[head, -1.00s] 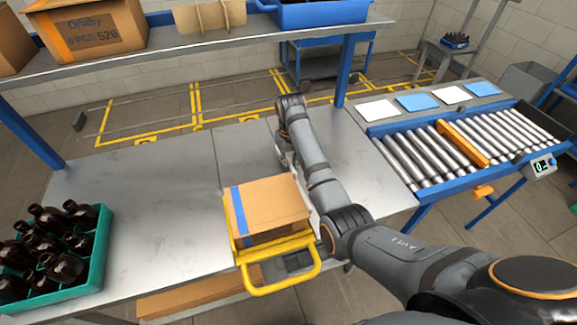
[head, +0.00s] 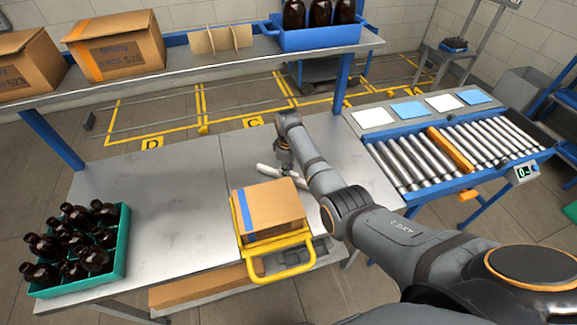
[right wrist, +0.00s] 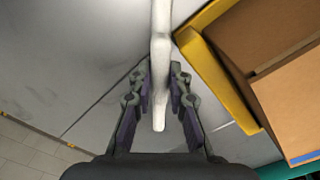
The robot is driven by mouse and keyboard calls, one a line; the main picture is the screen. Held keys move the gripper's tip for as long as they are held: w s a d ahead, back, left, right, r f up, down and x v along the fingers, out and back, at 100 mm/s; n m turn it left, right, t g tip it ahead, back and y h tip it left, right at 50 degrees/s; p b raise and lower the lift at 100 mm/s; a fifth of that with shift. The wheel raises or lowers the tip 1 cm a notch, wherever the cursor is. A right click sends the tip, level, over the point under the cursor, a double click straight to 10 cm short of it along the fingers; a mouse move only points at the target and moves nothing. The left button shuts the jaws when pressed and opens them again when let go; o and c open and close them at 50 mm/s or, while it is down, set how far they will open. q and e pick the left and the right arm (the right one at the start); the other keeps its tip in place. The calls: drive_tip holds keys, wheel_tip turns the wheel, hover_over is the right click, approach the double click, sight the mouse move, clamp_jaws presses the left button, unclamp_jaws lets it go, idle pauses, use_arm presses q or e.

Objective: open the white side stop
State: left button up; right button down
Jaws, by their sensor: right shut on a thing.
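The white side stop (head: 266,171) is a slim pale bar just behind the yellow carton holder (head: 284,280) on the metal table. It also shows in the right wrist view (right wrist: 161,38), running between my fingers beside the yellow frame. My right gripper (head: 284,166) reaches down to the bar from behind the carton. Its fingers (right wrist: 162,80) are shut on the bar, one on each side. A brown carton (head: 268,208) with a blue tape strip sits in the yellow holder. My right forearm hides part of the bar's right end. My left gripper is not in view.
A green crate of several amber bottles (head: 123,262) stands at the table's left. A shelf (head: 200,68) with cartons and a blue bottle bin (head: 320,40) spans the back. A roller conveyor (head: 400,165) is on the right. The table's left middle is clear.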

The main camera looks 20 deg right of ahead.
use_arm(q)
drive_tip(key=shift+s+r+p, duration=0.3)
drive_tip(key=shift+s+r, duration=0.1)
use_arm(e)
drive_tip(key=shift+n, duration=0.6)
drive_tip(key=c, duration=1.3)
unclamp_jaws()
drive_tip(key=shift+o, duration=0.2)
wheel_tip(320, 180, up, 8)
